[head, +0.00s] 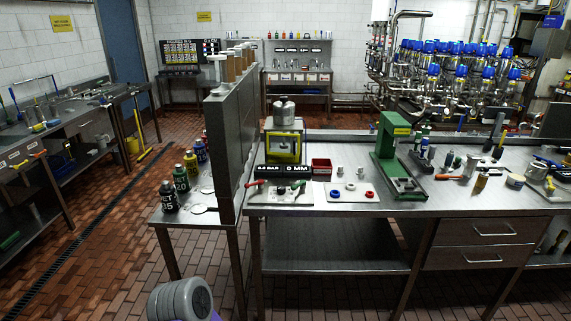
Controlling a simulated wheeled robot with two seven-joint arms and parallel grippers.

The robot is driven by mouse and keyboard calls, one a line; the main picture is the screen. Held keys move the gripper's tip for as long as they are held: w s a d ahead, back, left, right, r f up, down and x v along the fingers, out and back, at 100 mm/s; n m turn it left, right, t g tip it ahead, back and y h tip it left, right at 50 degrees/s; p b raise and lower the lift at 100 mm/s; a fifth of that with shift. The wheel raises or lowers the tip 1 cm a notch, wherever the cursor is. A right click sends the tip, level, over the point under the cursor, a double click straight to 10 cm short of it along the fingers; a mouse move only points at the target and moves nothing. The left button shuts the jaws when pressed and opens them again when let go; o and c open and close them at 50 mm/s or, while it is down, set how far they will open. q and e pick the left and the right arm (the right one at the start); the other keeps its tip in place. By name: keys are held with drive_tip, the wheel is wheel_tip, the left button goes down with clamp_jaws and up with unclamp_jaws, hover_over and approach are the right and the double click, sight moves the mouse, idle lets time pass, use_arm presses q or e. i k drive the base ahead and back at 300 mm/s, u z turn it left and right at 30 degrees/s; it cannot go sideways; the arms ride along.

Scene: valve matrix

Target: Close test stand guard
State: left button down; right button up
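The test stand (284,130) stands on the steel workbench near its left end. Neither gripper shows; only a grey, rounded part of my own arm is at the bottom edge.
A tall grey panel (225,150) rises just left of the stand, with several bottles (180,178) beyond it. A board with a red and a green lever (280,190), a red bin (322,166), a ring board (350,193) and a green press (392,150) stand nearby. Floor in front is clear.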

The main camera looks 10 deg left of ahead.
sight(282, 146)
drive_tip(key=u, duration=0.7)
drive_tip(key=i, duration=1.15)
drive_tip(key=z, duration=0.25)
